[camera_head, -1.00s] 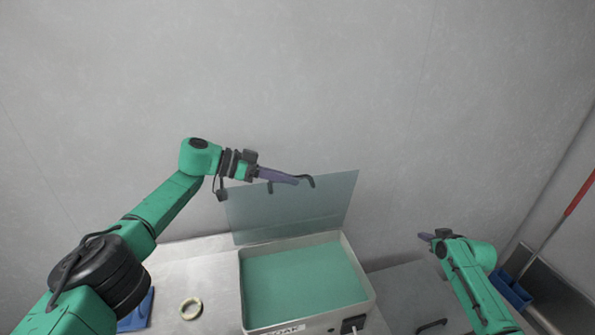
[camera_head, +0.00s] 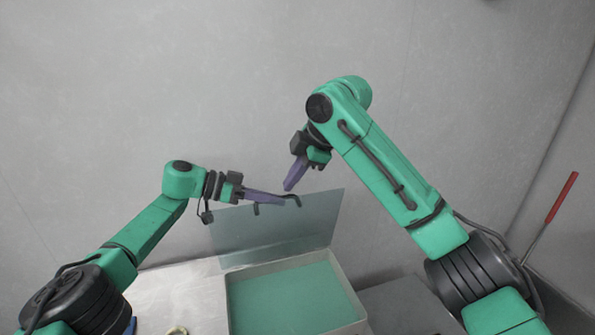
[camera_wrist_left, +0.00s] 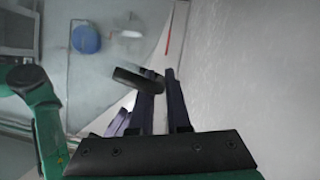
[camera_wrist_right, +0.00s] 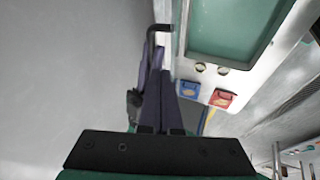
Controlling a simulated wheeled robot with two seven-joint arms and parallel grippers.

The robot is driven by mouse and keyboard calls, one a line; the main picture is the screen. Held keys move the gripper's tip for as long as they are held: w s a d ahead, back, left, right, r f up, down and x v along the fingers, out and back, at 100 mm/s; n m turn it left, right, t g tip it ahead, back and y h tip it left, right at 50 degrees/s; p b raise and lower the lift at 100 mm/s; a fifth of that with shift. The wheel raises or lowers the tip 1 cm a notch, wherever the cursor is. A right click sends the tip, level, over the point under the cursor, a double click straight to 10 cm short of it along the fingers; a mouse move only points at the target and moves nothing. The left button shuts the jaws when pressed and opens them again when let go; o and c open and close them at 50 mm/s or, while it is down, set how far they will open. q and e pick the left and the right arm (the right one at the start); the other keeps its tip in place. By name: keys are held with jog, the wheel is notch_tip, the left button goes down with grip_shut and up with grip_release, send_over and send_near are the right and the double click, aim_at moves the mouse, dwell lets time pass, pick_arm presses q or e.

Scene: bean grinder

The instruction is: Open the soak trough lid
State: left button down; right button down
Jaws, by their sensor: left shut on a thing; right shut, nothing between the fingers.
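The soak trough (camera_head: 343,262) is a pale box with green contents, low in the middle of the head view. Its translucent grey lid (camera_head: 270,235) stands raised and steep at the back edge, so the trough is open. A dark bar handle (camera_head: 291,197) is at the lid's top edge; it also shows in the left wrist view (camera_wrist_left: 138,80). My left gripper (camera_head: 282,201) is shut on the handle. My right gripper (camera_head: 288,188) is shut and empty, pointing down just above the handle; its closed fingers show in the right wrist view (camera_wrist_right: 160,80).
A grey wall stands behind the lid. The steel table (camera_head: 180,290) shows left of the trough, with a ring (camera_head: 177,330) at the lower edge. A red-handled tool (camera_head: 562,198) leans at the right. The right wrist view shows red (camera_wrist_right: 221,97) and blue (camera_wrist_right: 189,89) controls on the trough's front.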

aim_at(284, 217)
pick_arm(q)
jog(key=shift+f, duration=0.3)
pick_arm(e)
jog(key=x, duration=0.4)
jog(key=shift+w+a+f, duration=0.1)
jog(key=shift+f, duration=0.2)
jog(key=shift+w+a+r, duration=0.1)
jog(key=shift+w+a, duration=0.05)
jog(key=shift+w, duration=0.55)
pick_arm(q)
jog(key=shift+s, duration=0.1)
